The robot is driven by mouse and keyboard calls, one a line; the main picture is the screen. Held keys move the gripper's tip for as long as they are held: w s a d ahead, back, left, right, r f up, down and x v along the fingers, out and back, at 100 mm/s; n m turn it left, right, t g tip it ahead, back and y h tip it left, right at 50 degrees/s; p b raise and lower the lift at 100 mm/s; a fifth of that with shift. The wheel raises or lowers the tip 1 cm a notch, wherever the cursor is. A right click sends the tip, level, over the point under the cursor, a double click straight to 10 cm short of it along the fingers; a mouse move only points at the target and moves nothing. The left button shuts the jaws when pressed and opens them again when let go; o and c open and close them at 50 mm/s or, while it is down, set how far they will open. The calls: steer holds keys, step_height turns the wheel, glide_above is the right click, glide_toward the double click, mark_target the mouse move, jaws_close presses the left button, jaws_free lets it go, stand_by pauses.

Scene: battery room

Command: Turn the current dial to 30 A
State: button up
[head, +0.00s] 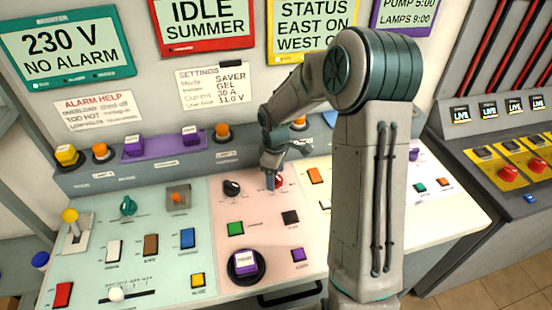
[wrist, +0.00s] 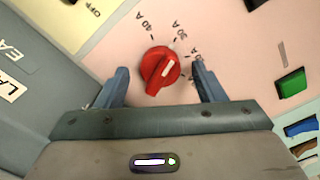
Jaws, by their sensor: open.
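The current dial is a red round knob (wrist: 160,68) on the pink panel, with a raised grip and a white line on it. The white line slants up and right, toward the side of the 30 A label (wrist: 181,30); the exact mark it meets is hard to tell. A 40 A label (wrist: 149,24) is at upper left; the smaller labels at right are partly hidden by a finger. My gripper (wrist: 160,72) is open, its fingers on either side of the dial with gaps. In the head view the dial (head: 279,180) is partly hidden behind my gripper (head: 272,180).
A black knob (head: 231,188) is just left of the dial. A settings note (head: 214,87) on the wall reads current 30 A.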

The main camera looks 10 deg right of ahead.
step_height(320, 180, up, 13)
steer(key=b, duration=0.1)
steer(key=shift+f, duration=0.1)
stand_by(0.5)
steer(key=s+r+m+t, duration=0.3)
steer(key=s+m, duration=0.8)
steer(key=s, duration=1.2)
steer(key=shift+s+r, duration=0.2)
steer(key=shift+s, duration=0.2)
